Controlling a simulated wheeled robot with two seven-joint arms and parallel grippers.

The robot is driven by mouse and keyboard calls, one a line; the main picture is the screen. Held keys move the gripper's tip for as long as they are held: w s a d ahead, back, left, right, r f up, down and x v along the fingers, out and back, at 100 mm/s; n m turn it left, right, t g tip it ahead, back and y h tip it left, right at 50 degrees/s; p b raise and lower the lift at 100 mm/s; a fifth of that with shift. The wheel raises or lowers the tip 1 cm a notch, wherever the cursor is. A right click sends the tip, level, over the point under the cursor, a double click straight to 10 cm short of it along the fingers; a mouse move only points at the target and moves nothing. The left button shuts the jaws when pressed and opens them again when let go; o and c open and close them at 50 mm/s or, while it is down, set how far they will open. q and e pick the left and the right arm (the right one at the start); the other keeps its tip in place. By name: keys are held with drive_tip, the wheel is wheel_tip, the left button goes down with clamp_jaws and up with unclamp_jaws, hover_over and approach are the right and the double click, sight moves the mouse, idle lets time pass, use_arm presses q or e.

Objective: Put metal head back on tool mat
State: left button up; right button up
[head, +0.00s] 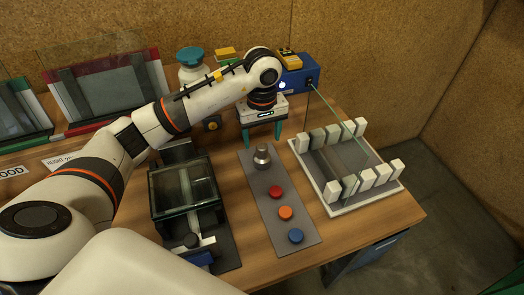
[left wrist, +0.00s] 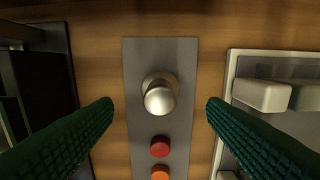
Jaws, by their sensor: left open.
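The metal head (head: 262,156) is a silvery, rounded knob-like piece. It stands upright at the far end of the long grey tool mat (head: 263,198). In the left wrist view the metal head (left wrist: 160,94) sits on the mat (left wrist: 145,60), midway between my finger pads. My left gripper (head: 262,138) has green fingers and is open, pointing down just behind and above the metal head. My right gripper is not in view.
Red (head: 275,191), orange (head: 286,213) and blue (head: 296,236) round pieces lie along the mat. A white-framed rack with white blocks (head: 333,190) stands to the right. A dark glass-topped fixture (head: 184,188) stands to the left. A blue box (head: 300,78) is at the back.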

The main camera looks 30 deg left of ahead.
sight(262, 146)
use_arm(q)
drive_tip(key=shift+r+b, duration=0.3)
drive_tip(key=shift+r, duration=1.7)
